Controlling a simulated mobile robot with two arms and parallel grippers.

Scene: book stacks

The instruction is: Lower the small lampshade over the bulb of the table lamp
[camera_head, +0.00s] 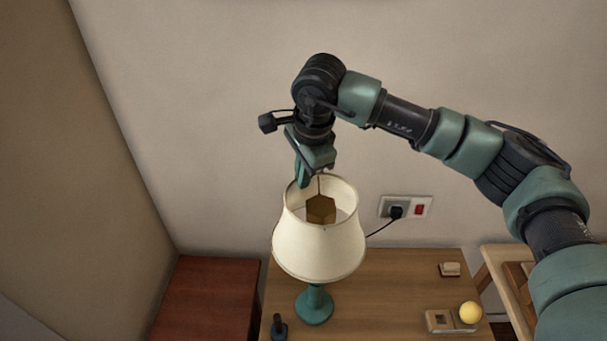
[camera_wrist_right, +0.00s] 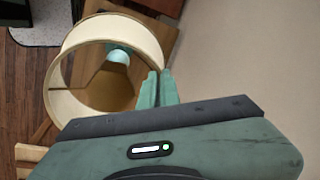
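The small cream lampshade (camera_head: 318,250) is upright above the teal table lamp (camera_head: 314,306), whose foot and lower stem show below it. The lamp's bulb is hidden from the head camera. My right gripper (camera_head: 303,182) points down at the shade's upper rim, its fingers closed on the rim at the far left. In the right wrist view the lampshade (camera_wrist_right: 72,100) is seen from above, with its rim at the fingers (camera_wrist_right: 157,88). A teal part of the lamp (camera_wrist_right: 118,55) shows through the opening. My left gripper is in neither view.
The lamp stands on a wooden table (camera_head: 385,320) against the wall. A small dark object (camera_head: 279,327) lies left of the lamp, a boxy item with a yellow ball (camera_head: 470,312) at right. A wall socket (camera_head: 404,207) with a plugged cord is behind. A reddish cabinet (camera_head: 205,300) stands left.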

